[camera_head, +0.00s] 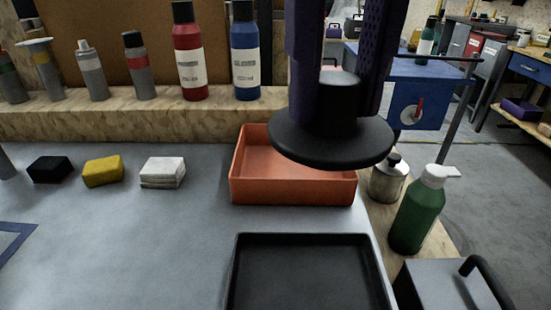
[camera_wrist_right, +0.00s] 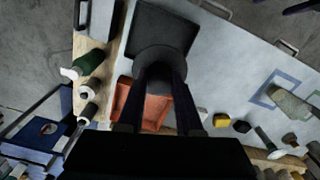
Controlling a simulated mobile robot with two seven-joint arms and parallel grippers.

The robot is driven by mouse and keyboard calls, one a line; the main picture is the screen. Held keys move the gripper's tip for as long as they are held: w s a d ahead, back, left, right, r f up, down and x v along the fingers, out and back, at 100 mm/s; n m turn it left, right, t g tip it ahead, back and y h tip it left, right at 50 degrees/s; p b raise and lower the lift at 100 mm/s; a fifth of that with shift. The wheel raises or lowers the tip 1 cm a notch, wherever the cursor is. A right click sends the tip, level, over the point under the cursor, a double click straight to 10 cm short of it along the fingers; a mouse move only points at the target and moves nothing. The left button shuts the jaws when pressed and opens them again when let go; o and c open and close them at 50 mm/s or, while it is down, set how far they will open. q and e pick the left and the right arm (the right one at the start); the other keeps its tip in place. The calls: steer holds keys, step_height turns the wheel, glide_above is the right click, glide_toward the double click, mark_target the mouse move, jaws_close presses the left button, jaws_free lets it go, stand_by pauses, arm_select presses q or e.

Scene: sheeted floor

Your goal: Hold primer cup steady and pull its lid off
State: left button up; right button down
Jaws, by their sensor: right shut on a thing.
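My right gripper (camera_head: 335,95) is shut on the knob of a round black lid (camera_head: 330,140). It holds the lid level in the air, in front of the orange tray in the head view. In the right wrist view, the two fingers (camera_wrist_right: 160,85) reach the dark grey lid (camera_wrist_right: 163,57), which overlaps the black tray. A grey-green, cylinder-like thing (camera_wrist_right: 292,106) stands by a blue outline at the right of the wrist view; I cannot tell if it is the primer cup. My left gripper is not seen in either view.
An orange tray (camera_head: 285,192) and a black tray (camera_head: 300,240) sit on the grey bench. Black (camera_head: 49,169), yellow (camera_head: 103,171) and white (camera_head: 162,172) blocks lie left. A green bottle (camera_head: 417,215) and metal can (camera_head: 388,182) stand right. Bottles line the back ledge. The bench's left-middle is clear.

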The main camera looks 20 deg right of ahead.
step_height(320, 180, down, 20)
steer(key=shift+r+b, duration=0.1)
steer(key=shift+b, duration=0.4)
steer(key=shift+f, duration=0.25)
steer(key=c, duration=0.6)
jaws_free()
steer(key=shift+r, duration=0.15)
